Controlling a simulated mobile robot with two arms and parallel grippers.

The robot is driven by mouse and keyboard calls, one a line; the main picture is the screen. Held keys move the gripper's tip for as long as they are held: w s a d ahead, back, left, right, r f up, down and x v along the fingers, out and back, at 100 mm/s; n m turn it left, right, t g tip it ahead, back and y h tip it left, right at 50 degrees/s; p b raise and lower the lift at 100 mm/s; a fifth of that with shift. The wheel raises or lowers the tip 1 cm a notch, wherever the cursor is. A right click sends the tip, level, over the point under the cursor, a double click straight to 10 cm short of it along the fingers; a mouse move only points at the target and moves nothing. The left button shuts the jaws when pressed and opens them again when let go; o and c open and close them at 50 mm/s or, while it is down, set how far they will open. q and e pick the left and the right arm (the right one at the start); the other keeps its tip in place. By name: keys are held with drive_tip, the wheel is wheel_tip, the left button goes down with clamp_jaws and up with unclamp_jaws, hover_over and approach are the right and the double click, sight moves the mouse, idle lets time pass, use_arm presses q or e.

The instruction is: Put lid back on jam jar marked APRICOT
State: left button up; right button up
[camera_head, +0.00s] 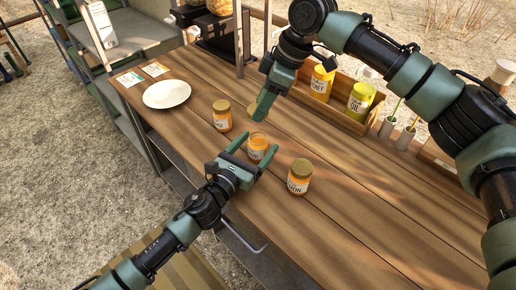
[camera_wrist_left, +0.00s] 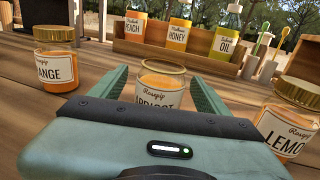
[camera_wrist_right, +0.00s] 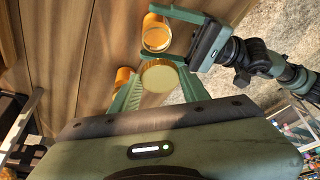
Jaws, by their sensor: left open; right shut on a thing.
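The open jam jar marked APRICOT (camera_wrist_left: 160,88) stands upright without a lid on the table. It also shows in the head view (camera_head: 257,150) and in the right wrist view (camera_wrist_right: 156,36). My left gripper (camera_head: 262,142) is open, with one finger on each side of this jar; I cannot tell whether either finger touches it. My right gripper (camera_head: 263,104) is shut on a round gold lid (camera_wrist_right: 160,77). It holds the lid above the table, a little behind the apricot jar in the head view.
A lidded orange jar (camera_head: 222,118) and a lidded lemon jar (camera_head: 299,180) flank the apricot jar. A white plate (camera_head: 166,94) lies farther left with two cards beyond it. The table's front right is clear.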

sight(264, 136)
use_arm(q)
drive_tip(key=shift+x, duration=2.1)
clamp_jaws()
use_arm(e)
drive_tip(key=shift+f, duration=2.5)
